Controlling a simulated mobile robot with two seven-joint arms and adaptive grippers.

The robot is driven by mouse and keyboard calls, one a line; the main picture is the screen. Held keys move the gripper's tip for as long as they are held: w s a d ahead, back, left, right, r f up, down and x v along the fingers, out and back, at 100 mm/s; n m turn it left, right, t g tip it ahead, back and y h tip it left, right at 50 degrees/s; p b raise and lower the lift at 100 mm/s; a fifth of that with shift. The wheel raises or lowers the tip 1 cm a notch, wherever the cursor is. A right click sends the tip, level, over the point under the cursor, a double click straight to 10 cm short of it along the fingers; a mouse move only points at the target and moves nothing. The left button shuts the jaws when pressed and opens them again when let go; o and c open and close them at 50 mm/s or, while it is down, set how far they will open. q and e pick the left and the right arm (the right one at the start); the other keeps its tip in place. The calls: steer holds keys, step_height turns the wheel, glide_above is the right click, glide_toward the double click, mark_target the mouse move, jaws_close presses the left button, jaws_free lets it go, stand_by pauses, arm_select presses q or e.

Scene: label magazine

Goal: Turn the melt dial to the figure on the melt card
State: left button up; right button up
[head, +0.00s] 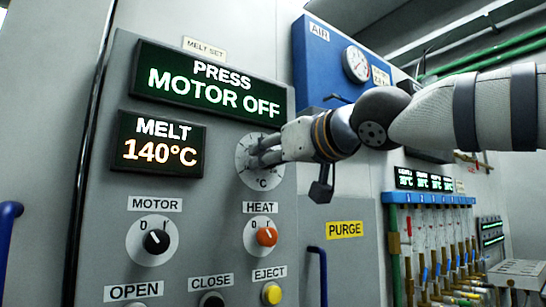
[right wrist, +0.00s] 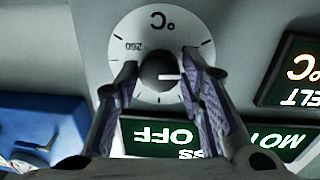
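The melt dial (head: 245,160) is a round white dial marked °C on the grey panel. It also shows in the right wrist view (right wrist: 118,30), upside down, with a dark knob (right wrist: 158,68) and a white pointer line. My right gripper (head: 260,152) is at the dial, its fingers on either side of the knob in the wrist view (right wrist: 160,72). I cannot tell whether they press on it. The melt display (head: 160,143) reads 140°C.
A sign (head: 208,83) reads PRESS MOTOR OFF. Below the dial are a black motor knob (head: 155,241), an orange heat knob (head: 267,236) and a yellow eject button (head: 272,293). A blue air panel (head: 318,70) with a gauge (head: 356,63) stands behind my right arm.

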steer(key=c, duration=0.5)
steer(key=shift+d+f+m+g+y, duration=0.1)
steer(key=shift+m+g+y, duration=0.25)
steer(key=shift+m, duration=7)
steer(key=shift+f+m+g+y, duration=0.1)
steer(key=shift+m+g+y, duration=0.2)
steer(key=shift+m, duration=7.05)
steer(key=shift+r, duration=0.1)
